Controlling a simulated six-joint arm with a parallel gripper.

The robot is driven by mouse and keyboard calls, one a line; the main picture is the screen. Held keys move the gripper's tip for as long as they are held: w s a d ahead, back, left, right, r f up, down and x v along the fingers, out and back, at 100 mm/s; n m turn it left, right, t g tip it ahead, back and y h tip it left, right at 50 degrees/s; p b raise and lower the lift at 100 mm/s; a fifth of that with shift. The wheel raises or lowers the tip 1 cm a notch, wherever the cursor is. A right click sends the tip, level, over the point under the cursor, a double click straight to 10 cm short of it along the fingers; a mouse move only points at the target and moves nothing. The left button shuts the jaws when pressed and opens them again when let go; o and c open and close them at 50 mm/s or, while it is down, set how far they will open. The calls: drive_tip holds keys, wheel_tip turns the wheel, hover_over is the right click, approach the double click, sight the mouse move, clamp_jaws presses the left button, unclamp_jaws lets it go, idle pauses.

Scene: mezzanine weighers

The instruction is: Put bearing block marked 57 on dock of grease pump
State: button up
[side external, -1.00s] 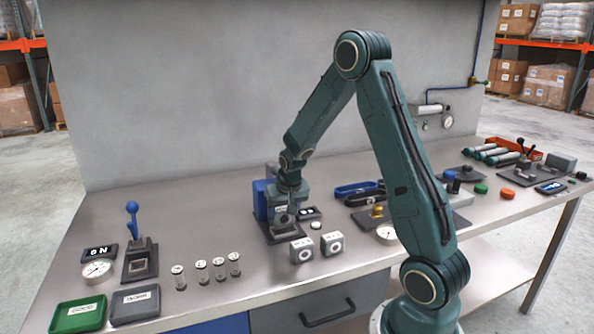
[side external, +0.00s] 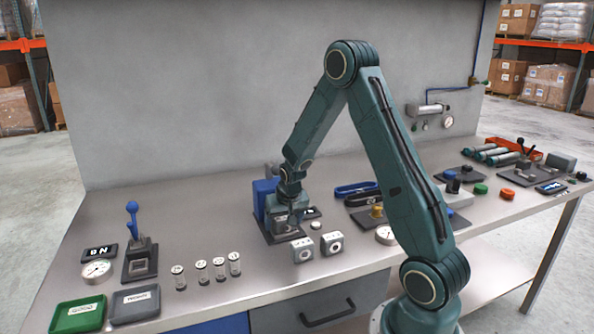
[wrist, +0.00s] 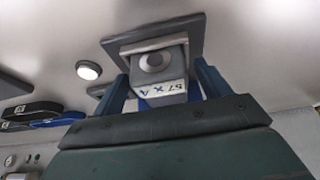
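The bearing block (wrist: 160,63), grey with a round bore and a white label reading "57 X A", stands upright between my gripper's blue fingers in the wrist view. It appears seated at a lighter rim on a dark plate (wrist: 191,27), apparently the dock. In the side view, this dark base (side external: 268,236) stands in front of a blue upright body (side external: 261,196), which I take as the grease pump. My gripper (side external: 287,218) is low over the base and hides most of the block. Narrow gaps show beside the block in the wrist view (wrist: 163,75), so the fingers look open around it.
Two pale blocks with round bores (side external: 303,250) (side external: 332,243) stand just in front of the base. Several clear vials (side external: 202,272), a blue-lever device (side external: 140,258) and trays (side external: 78,315) stand left. Bench between is clear.

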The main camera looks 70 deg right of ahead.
drive_tip(key=shift+r, duration=0.1)
drive_tip(key=v, duration=1.2)
idle(0.4)
idle(0.4)
drive_tip(key=s+a+r+n+t+y, duration=0.1)
drive_tip(key=s+a+r+n, duration=0.1)
drive_tip(key=s+a+r, duration=0.4)
drive_tip(key=s+a+r+n+t+y, duration=0.1)
drive_tip(key=a+r+n, duration=0.25)
drive_tip(key=a, duration=0.45)
drive_tip(key=s+a+r+n+y, duration=0.1)
drive_tip(key=s+a+r+n, duration=0.1)
drive_tip(key=s+a, duration=0.5)
drive_tip(key=s+n, duration=0.1)
drive_tip(key=s, duration=0.2)
drive_tip(key=shift+s+a, duration=0.2)
drive_tip(key=shift+s, duration=0.2)
drive_tip(key=shift+r+n, duration=0.1)
drive_tip(key=shift+n, duration=0.15)
